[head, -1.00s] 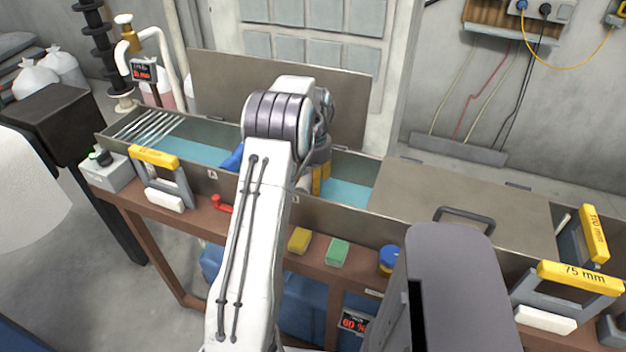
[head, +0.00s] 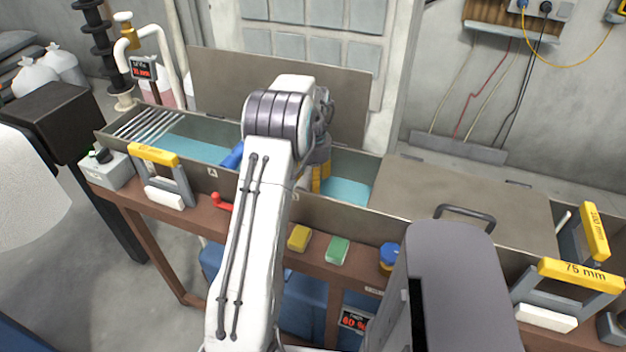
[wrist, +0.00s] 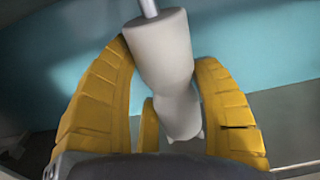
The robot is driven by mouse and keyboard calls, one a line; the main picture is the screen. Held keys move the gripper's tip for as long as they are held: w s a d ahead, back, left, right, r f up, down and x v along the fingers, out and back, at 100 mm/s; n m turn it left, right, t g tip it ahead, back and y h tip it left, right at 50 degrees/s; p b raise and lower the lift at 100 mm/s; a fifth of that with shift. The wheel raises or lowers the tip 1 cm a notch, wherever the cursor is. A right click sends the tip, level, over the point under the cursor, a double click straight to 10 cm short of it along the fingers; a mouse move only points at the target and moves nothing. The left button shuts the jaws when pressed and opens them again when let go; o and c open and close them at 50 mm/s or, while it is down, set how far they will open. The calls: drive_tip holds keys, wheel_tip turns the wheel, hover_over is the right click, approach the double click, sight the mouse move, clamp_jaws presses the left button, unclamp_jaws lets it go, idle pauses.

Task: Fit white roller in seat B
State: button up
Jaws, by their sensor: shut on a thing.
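My gripper (wrist: 165,95) has yellow ribbed fingers and is shut on a white roller (wrist: 160,48) with a thin metal shaft at its top end in the wrist view. The roller sits between the fingers, over the blue liquid of the tank. In the head view my arm hides most of the gripper, and a yellow finger (head: 321,178) shows inside the open tank (head: 350,215). The front wall of the tank carries a letter A (head: 212,172); seat B itself is hidden or cannot be made out. A blue object (head: 232,156) lies in the tank left of my arm.
A metal cover (head: 450,200) with a handle closes the tank's right part. The raised lid (head: 215,75) stands behind. Yellow (head: 299,238) and green (head: 337,250) blocks, a blue-lidded jar (head: 389,256) and a red lever (head: 221,202) are along the front ledge.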

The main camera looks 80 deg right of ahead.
drive_tip(key=shift+f, duration=0.15)
drive_tip(key=o, duration=1.3)
drive_tip(key=shift+o, duration=0.2)
wheel_tip(320, 180, up, 12)
drive_tip(key=shift+r, duration=0.1)
idle(0.5)
